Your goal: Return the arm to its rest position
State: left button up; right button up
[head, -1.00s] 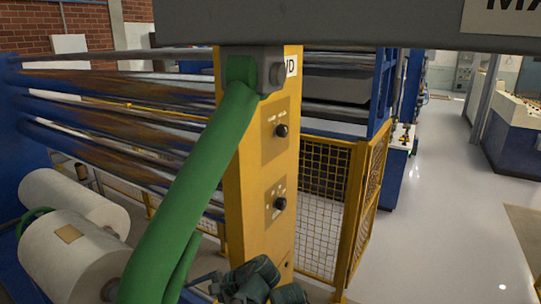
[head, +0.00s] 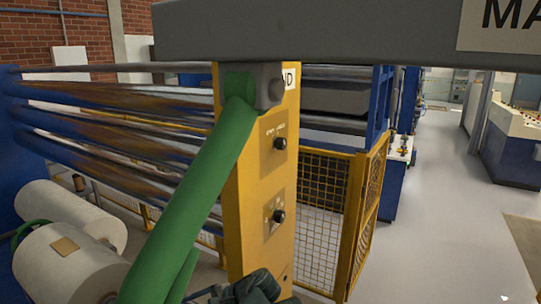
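A dark grey-green jointed part (head: 258,288) shows at the bottom edge in front of the yellow post, cut off by the frame. It looks like part of one of my arms, but I cannot tell which. No gripper fingertips can be made out. The yellow post (head: 245,215) carries an upper black knob (head: 280,143) and a lower black knob (head: 279,216). Nothing is seen touching either knob.
A thick green hose (head: 195,190) runs from the post's top down to the lower left. White film rolls (head: 65,265) lie at left, below long rollers (head: 110,120). A grey beam (head: 340,35) crosses above. A yellow mesh fence (head: 318,195) stands behind; floor at right (head: 430,200) is clear.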

jog(key=shift+s+a, duration=0.15)
jog(key=shift+a, duration=0.1)
dwell(0.3)
